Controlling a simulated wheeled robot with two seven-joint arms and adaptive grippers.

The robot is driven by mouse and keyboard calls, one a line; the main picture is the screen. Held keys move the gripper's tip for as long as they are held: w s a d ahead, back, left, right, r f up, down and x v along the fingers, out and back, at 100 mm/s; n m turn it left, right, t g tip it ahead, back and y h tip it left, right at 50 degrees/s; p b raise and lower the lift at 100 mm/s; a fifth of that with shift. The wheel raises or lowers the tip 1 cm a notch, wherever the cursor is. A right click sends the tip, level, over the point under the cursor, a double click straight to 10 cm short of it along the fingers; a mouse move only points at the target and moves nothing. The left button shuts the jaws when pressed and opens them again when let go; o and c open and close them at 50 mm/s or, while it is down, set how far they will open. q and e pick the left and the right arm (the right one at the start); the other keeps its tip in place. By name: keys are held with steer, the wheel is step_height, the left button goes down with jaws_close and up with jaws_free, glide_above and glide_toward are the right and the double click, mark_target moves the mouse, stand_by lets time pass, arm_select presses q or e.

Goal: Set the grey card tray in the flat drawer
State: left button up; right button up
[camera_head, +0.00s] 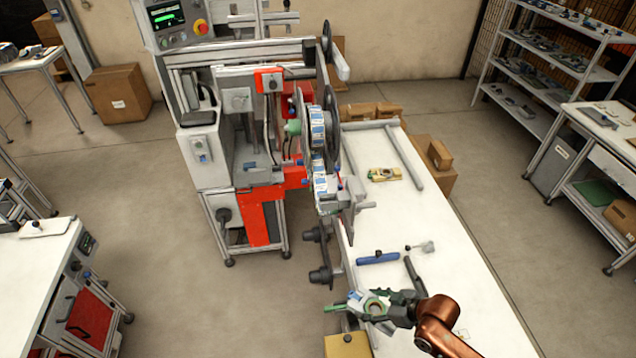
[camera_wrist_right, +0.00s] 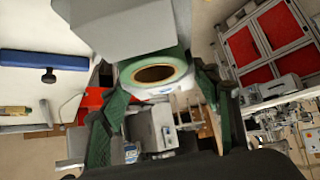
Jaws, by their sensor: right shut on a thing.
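My right gripper (camera_head: 392,303) is over the near part of the white table, shut on a grey tool with a green-edged roll (camera_head: 374,305). In the right wrist view, the green roll (camera_wrist_right: 152,72) with its brown core sits between the dark green fingers, and a grey body (camera_wrist_right: 115,30) shows above it. I cannot make out a grey card tray for sure. A white drawer front (camera_head: 612,163) shows under the bench at the right; I cannot tell whether it is the flat drawer. My left gripper is not in view.
The long white table (camera_head: 455,265) carries a blue bar (camera_head: 378,258), a small grey-handled piece (camera_head: 422,247) and a yellowish tool (camera_head: 384,174). A machine with reels (camera_head: 318,130) stands along its left edge. A yellow box (camera_head: 347,345) is near the front. A shelf rack (camera_head: 560,60) stands at right.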

steer(key=w+a+r+m+t+h+b, duration=0.2)
steer(key=w+r+m+b, duration=0.1)
steer(key=w+r, duration=0.35)
arm_select(q)
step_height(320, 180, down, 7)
steer(key=b, duration=0.3)
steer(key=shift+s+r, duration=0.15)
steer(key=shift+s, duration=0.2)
arm_select(e)
step_height(320, 180, up, 6)
steer(key=d+m+t+h, duration=0.1)
steer(key=d+m+h, duration=0.2)
steer(key=m, duration=0.3)
steer(key=shift+w+m+h, duration=0.2)
steer(key=shift+m+h, duration=0.2)
steer(key=shift+h, duration=0.5)
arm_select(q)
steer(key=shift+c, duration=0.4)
